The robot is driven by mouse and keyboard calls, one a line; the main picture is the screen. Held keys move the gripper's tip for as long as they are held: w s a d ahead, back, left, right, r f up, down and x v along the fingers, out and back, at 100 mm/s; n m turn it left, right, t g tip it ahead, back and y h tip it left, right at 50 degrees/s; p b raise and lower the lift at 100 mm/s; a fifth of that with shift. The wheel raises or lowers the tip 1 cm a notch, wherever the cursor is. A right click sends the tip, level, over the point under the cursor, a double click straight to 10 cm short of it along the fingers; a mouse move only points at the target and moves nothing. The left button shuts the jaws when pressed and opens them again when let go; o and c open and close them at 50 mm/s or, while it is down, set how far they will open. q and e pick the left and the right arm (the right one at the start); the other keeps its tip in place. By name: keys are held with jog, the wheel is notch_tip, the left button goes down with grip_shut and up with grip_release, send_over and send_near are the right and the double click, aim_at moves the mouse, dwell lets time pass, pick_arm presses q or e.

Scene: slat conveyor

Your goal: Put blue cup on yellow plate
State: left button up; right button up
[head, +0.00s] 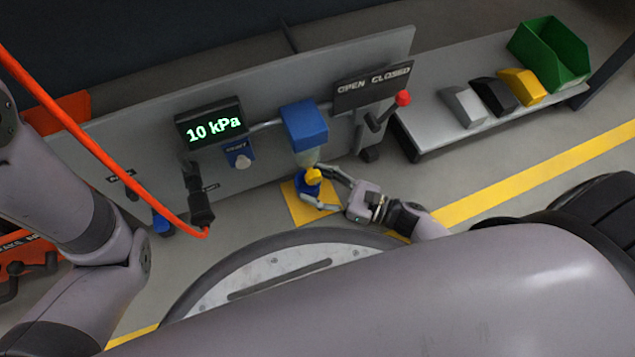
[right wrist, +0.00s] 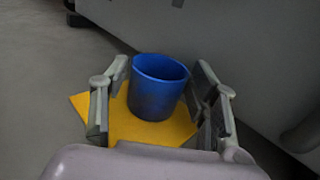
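The blue cup (head: 307,189) is at the yellow plate (head: 300,211), a flat square on the floor below the panel. In the right wrist view the upright cup (right wrist: 157,90) appears over the plate (right wrist: 135,128), between the fingers of my right gripper (right wrist: 160,75). The fingers are spread, with a gap showing at the cup's left and little or none at its right. In the head view my right gripper (head: 322,190) reaches in from the right, fingers either side of the cup. Whether the cup's base touches the plate is hard to tell. My left gripper is out of view.
A blue unit (head: 304,125) with a clear bowl and yellow knob (head: 313,176) hangs just above the cup. A pressure display (head: 211,121) and red-knobbed lever (head: 403,98) are on the panel. An orange hose (head: 100,140) crosses the left. A green bin (head: 549,50) stands upper right.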

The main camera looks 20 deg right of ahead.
jog(key=shift+o, duration=1.2)
jog(key=shift+r, duration=0.1)
jog(key=shift+s+d, duration=0.25)
jog(key=shift+d, duration=0.05)
jog(key=p+v, duration=0.4)
jog(key=v, duration=0.6)
jog(key=shift+s+d, duration=0.15)
jog(key=shift+s, duration=0.05)
jog(key=shift+s+d, duration=0.25)
